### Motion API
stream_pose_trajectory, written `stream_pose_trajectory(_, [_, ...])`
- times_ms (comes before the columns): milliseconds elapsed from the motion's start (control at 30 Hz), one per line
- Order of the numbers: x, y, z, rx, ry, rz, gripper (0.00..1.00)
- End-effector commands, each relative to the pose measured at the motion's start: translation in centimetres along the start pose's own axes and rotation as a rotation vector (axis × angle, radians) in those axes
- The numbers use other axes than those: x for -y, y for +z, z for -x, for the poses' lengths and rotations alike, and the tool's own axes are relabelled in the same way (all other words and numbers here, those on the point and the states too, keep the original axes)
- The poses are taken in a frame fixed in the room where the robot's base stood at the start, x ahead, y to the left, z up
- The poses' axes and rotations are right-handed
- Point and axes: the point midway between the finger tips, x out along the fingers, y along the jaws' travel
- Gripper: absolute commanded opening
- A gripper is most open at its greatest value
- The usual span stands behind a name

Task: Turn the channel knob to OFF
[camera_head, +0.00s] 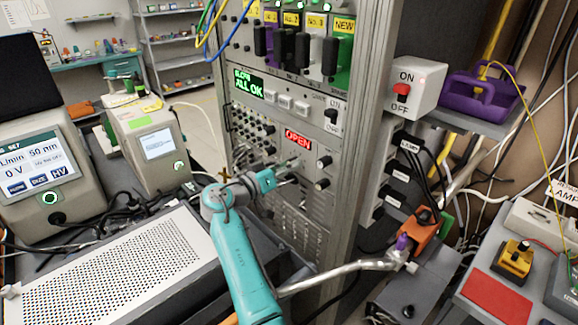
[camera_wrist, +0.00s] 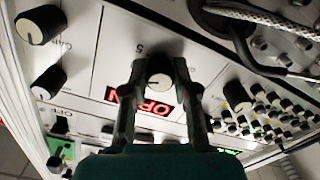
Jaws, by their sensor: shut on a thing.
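The channel knob (camera_wrist: 159,72) is a round black knob with a pale face and a dark pointer line. In the wrist view it sits between the two fingers of my gripper (camera_wrist: 159,68), which is shut on it. The red display (camera_wrist: 146,102) beside it reads OPEN and appears upside down there. In the head view my gripper (camera_head: 285,177) is at the rack panel just below the same red OPEN display (camera_head: 298,138). My gripper hides the held knob in that view.
Other black knobs (camera_head: 324,161) sit right of my gripper on the rack panel. Rows of small knobs (camera_head: 252,130) are at its left. A green display (camera_head: 248,85) above reads ALL OK. A perforated box (camera_head: 120,270) stands at the left front.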

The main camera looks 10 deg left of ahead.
Motion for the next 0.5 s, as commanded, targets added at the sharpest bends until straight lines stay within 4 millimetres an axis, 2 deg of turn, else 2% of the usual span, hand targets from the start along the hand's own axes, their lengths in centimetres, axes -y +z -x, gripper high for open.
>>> stream_pose_trajectory(500, [-0.08, -0.06, -0.02, 0.004, 0.000, 0.490, 0.00])
